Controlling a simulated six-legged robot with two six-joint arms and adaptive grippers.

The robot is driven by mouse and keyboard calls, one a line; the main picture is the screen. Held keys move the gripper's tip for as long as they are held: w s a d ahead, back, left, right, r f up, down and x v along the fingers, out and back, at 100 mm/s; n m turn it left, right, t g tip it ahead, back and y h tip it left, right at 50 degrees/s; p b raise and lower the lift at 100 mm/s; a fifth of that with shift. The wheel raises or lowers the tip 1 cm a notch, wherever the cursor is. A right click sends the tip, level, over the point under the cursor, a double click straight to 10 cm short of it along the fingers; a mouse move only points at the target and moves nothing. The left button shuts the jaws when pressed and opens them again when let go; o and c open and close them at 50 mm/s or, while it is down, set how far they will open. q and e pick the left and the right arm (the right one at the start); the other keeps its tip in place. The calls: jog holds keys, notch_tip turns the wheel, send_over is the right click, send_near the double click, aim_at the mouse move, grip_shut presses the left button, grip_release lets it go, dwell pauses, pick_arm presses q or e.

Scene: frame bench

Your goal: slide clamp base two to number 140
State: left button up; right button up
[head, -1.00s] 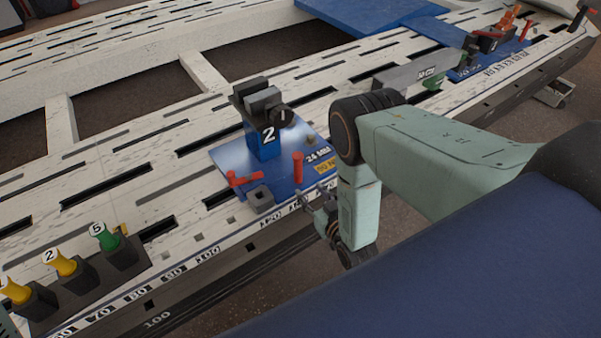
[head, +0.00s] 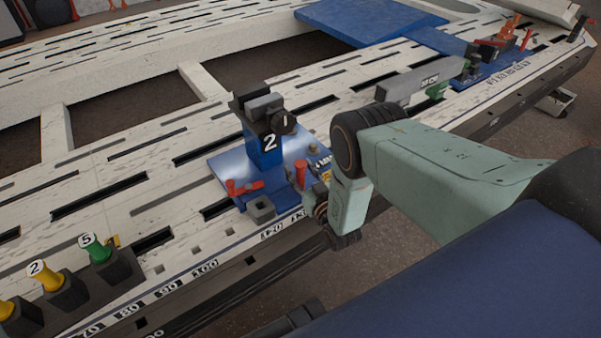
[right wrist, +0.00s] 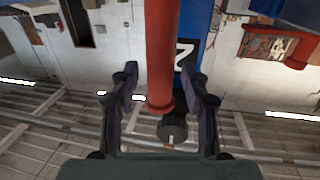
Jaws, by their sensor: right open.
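Clamp base two (head: 222,172) is a blue plate on the bench's front rail, carrying a blue post and dark clamp block marked 2 (head: 268,142). An upright red handle (head: 300,174) stands at its front right, and a red lever (head: 244,187) lies at its left. My right gripper (head: 320,196) is beside the red handle, partly hidden by my wrist. In the right wrist view its open fingers (right wrist: 160,80) stand on either side of a red handle (right wrist: 161,45). Whether they touch it is unclear. My left gripper is not in view.
Numbers along the front edge include 100 (head: 205,266) and 120 (head: 271,230); higher ones are hidden by my right arm. Dark holders with numbered yellow and green pegs (head: 95,248) stand at lower left. Another blue base (head: 490,75) sits farther right.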

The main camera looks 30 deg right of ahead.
grip_shut()
dwell(0.5)
